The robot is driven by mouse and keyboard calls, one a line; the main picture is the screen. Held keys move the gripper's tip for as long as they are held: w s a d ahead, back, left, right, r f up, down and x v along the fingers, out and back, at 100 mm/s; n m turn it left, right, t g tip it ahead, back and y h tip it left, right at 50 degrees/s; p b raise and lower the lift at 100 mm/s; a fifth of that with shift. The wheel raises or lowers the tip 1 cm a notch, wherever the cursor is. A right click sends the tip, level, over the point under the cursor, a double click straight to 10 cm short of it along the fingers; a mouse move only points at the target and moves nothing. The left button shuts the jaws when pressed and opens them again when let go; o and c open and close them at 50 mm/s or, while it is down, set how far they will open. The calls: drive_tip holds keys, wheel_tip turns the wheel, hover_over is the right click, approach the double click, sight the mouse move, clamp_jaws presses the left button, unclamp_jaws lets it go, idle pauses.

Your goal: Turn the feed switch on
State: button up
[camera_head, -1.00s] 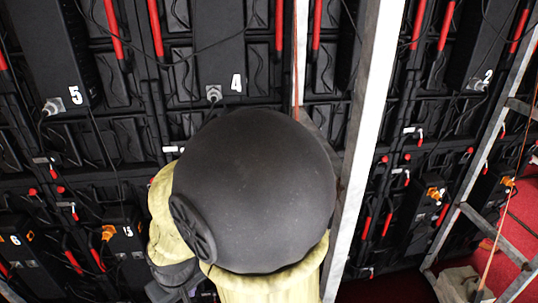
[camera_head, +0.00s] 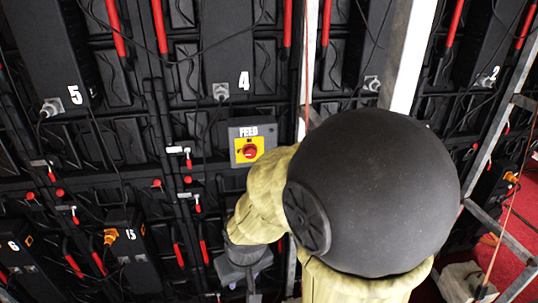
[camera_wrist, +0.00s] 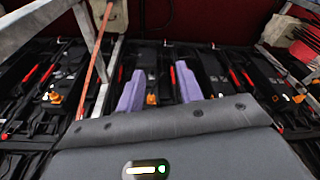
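The feed switch (camera_head: 250,145) is a grey box labelled FEED on the wall of black panels. It has a yellow plate with a round red knob (camera_head: 249,151). The knob's setting is too small to read. In the head view my arm stands just right of the box, and its dark wrist end is below the box. The fingertips are not clear there. In the wrist view the two purple fingers of my gripper (camera_wrist: 160,90) are apart, with nothing held between them. I cannot make out the feed switch in the wrist view.
Black panel units with numbers, cables and red handles fill the wall. A pale metal post (camera_head: 408,60) stands behind my arm. A metal frame (camera_head: 488,215) stands at the right over red floor. Cables hang near the switch.

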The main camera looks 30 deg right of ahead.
drive_tip(key=shift+d, duration=0.3)
drive_tip(key=o, duration=0.4)
drive_tip(key=shift+o, duration=0.6)
drive_tip(key=shift+w+f, duration=0.1)
drive_tip(key=shift+w, duration=0.2)
drive_tip(key=w+d+n+t+h+b, duration=0.1)
drive_tip(key=w+d+n+t, duration=0.2)
drive_tip(key=w, duration=0.4)
drive_tip(key=w+d+n+t+b, duration=0.1)
drive_tip(key=w+d+t+b, duration=0.15)
drive_tip(key=w+t, duration=0.4)
drive_tip(key=w+d+r+n+t+h, duration=0.1)
drive_tip(key=w+d+r+t+h, duration=0.3)
drive_tip(key=d, duration=0.4)
drive_tip(key=shift+w+d+r+t+h+b, duration=0.15)
drive_tip(key=shift+w+r+t+h+b, duration=0.2)
drive_tip(key=shift+w+r+t, duration=0.35)
